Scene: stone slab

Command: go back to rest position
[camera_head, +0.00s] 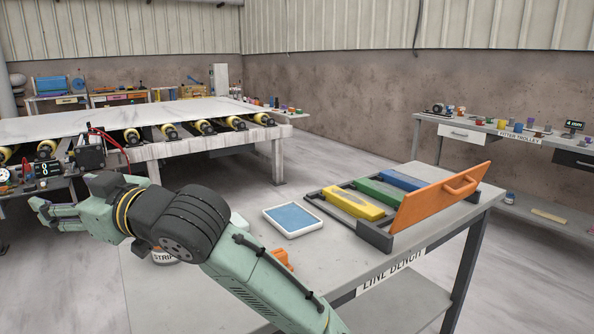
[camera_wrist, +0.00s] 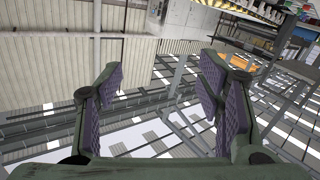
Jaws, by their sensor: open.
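My gripper (camera_head: 58,213) is at the left in the head view, raised at the end of my green arm and pointing left. In the wrist view my gripper (camera_wrist: 162,95) has its two purple-padded fingers spread wide, with nothing between them. It is open and empty. It is apart from the bench and touches nothing that I can see.
The line bench (camera_head: 420,230) holds a rack with yellow (camera_head: 352,203), green (camera_head: 379,191) and blue (camera_head: 400,180) blocks, an orange handled panel (camera_head: 440,198) and a blue-topped tray (camera_head: 294,219). A roller table with a stone slab (camera_head: 130,119) stands behind. Open floor lies between.

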